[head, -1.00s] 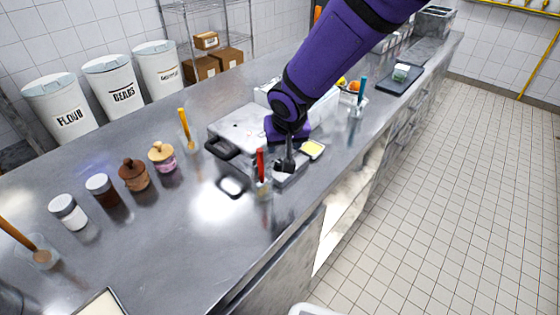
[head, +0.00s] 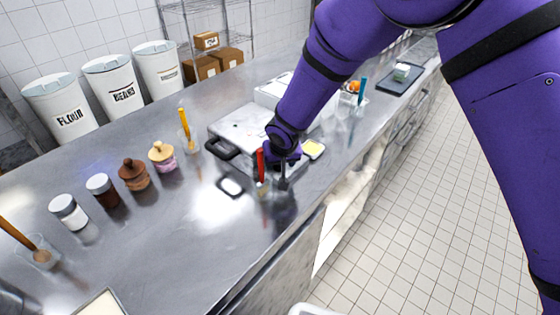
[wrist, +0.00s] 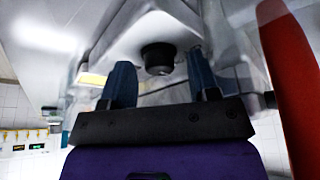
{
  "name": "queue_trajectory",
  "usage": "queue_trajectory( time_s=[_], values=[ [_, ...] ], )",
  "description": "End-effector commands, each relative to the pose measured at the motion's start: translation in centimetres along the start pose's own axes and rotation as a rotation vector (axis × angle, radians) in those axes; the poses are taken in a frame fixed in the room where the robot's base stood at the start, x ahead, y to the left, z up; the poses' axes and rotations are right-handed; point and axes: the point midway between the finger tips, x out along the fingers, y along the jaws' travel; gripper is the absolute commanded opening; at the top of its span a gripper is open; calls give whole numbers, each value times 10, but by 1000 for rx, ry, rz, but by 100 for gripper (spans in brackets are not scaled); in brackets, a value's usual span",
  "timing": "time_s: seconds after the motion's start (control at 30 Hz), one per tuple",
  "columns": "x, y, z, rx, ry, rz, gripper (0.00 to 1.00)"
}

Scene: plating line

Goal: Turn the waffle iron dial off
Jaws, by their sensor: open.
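The waffle iron (head: 240,128) is a pale metal box with a black handle (head: 221,148) on the counter in the head view. Its dial (wrist: 158,58) is a dark round knob on the pale front face in the wrist view. My gripper (wrist: 160,82) is open, with one blue finger on each side of the dial in that picture. The fingertips look close to the face, but I cannot tell whether they touch the dial. In the head view my gripper (head: 284,184) is low at the iron's front, and my arm hides the dial.
A red-handled utensil in a clear holder (head: 262,190) stands just left of my gripper; its red handle (wrist: 288,80) is close on the right in the wrist view. A yellow-filled tray (head: 313,149) is to the right. Jars (head: 134,174) line the left counter.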

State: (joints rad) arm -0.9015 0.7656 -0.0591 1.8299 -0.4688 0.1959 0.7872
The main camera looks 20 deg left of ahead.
Motion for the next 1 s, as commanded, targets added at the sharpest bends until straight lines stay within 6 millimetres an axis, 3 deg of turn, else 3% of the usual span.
queue_trajectory(
  time_s=[0.13, 0.37, 0.67, 1.0],
  values=[
    [0, 0, 0, 0, 0, 0, 55],
    [0, 0, 0, 0, 0, 0, 7],
    [0, 1, 0, -23, -1, -10, 7],
    [0, 4, 0, -203, -2, -87, 7]
  ],
)
